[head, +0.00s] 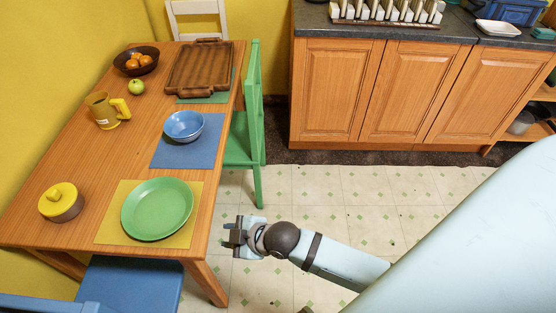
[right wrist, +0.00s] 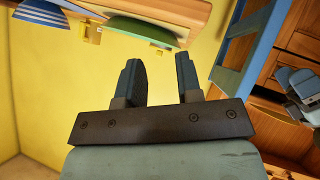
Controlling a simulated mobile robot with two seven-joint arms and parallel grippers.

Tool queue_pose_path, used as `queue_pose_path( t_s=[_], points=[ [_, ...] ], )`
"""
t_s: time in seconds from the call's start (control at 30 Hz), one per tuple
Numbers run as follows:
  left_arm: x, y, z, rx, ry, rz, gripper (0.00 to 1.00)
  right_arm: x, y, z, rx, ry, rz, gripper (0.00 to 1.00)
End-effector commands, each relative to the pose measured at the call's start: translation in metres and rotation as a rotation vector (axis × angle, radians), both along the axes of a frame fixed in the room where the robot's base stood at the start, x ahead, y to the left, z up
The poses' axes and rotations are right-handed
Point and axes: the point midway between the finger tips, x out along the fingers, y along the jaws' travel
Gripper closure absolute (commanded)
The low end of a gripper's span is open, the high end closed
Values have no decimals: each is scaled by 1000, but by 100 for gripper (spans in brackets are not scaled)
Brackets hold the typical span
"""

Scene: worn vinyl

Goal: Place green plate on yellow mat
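The green plate (head: 157,208) lies on the yellow mat (head: 112,224) at the near end of the wooden table, covering much of it, with mat corners showing around it. My right gripper (head: 232,236) is just off the table's right edge, to the right of the plate and apart from it. In the right wrist view its two fingers (right wrist: 159,72) stand apart with nothing between them. My left gripper is not seen in the head view.
A yellow-lidded pot (head: 61,202) stands left of the mat. Beyond are a blue bowl (head: 184,125) on a blue mat (head: 199,155), a yellow mug (head: 104,110), a green apple (head: 136,87), a fruit bowl (head: 136,61) and a wooden tray (head: 200,66). A green chair (head: 254,130) is at the right side.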

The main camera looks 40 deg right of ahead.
Motion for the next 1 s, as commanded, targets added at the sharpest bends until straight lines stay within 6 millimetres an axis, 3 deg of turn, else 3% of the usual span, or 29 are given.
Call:
queue_pose_path(
  t_s=[0.03, 0.1, 0.33, 0.47, 0.77, 0.87, 1.0],
  points=[
    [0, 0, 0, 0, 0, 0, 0, -19, -9, -13, 89, 54, -107, 67],
    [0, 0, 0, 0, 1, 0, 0, -39, -25, -26, 201, 109, -252, 67],
    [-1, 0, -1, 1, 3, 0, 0, -90, -67, -52, 415, 204, -556, 67],
    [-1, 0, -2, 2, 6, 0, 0, -99, -74, -56, 446, 215, -603, 67],
    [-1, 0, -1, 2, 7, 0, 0, -99, -74, -54, 447, 215, -603, 67],
    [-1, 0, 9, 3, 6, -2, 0, -99, -74, -44, 445, 214, -603, 67],
    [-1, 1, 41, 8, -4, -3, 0, -100, -75, -14, 439, 208, -599, 67]
  ],
)
